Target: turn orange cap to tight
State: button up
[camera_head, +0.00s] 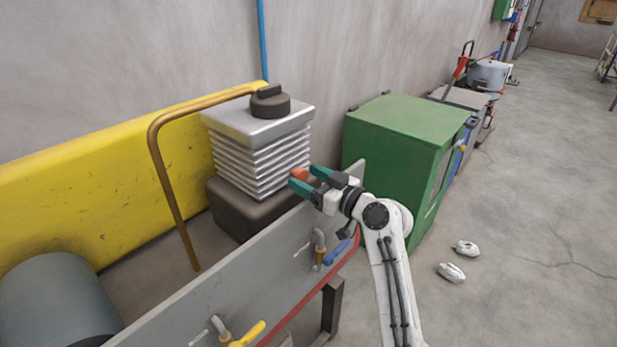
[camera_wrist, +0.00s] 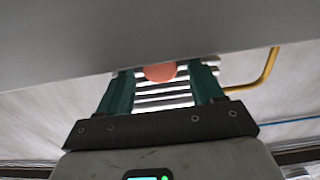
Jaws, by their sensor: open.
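The orange cap (camera_head: 299,174) shows in the head view just beyond my gripper's fingertips, in front of the silver finned block (camera_head: 262,150). In the wrist view the orange cap (camera_wrist: 160,72) appears as a rounded shape between the far ends of the two green fingers. My gripper (camera_head: 304,179) is open, its teal fingers spread and pointing left toward the cap. It also shows in the wrist view (camera_wrist: 163,88). I cannot tell whether the fingers touch the cap. The cap's upper edge in the wrist view is cut off by a grey surface.
A grey panel (camera_head: 215,283) with a blue-handled valve (camera_head: 337,252) and a yellow-handled valve (camera_head: 248,334) runs below my gripper. A green cabinet (camera_head: 400,150) stands to the right. A brown pipe (camera_head: 165,185) bends over at the left. Two white objects (camera_head: 452,272) lie on otherwise open floor.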

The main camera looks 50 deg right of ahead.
jog(key=shift+w, duration=0.15)
jog(key=shift+c, duration=0.3)
jog(key=c, duration=1)
jog(key=shift+o, duration=0.2)
jog(key=m+p, duration=0.1)
jog(key=m, duration=0.3)
jog(key=shift+m, duration=0.4)
jog(key=o, duration=1)
jog(key=shift+d, duration=0.1)
jog(key=s+b, duration=0.1)
jog(key=s, duration=1)
jog(key=shift+d, duration=0.15)
jog(key=shift+o, duration=0.2)
jog(key=shift+w, duration=0.1)
